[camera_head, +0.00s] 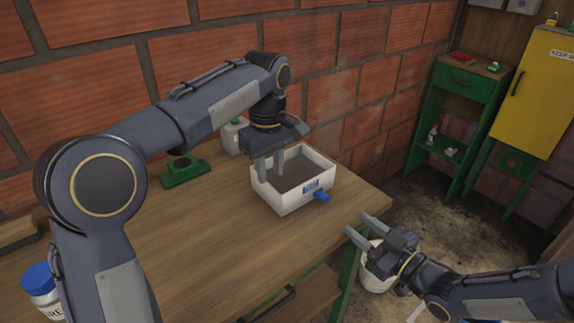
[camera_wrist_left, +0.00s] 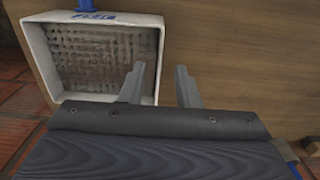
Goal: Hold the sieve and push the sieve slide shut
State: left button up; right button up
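The sieve, a white open box (camera_head: 283,203) with a mesh-like floor, sits on the wooden workbench near its right end. A blue knob, apparently the slide's handle (camera_head: 322,196), sticks out of its front side beside a blue label; how far the slide is in is unclear. My right gripper (camera_head: 360,225) is open and empty, right of the sieve, off the bench's edge.
The workbench (camera_head: 230,245) is clear in front of the sieve. A green device (camera_head: 184,171) and a white container (camera_head: 233,136) stand behind, near the brick wall. A blue-lidded jar (camera_head: 42,290) is at lower left. A white bucket (camera_head: 375,272) is below my right gripper.

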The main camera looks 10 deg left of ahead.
aim_at(270, 185)
pick_arm(q)
jog(key=shift+f, duration=1.85)
grip_shut()
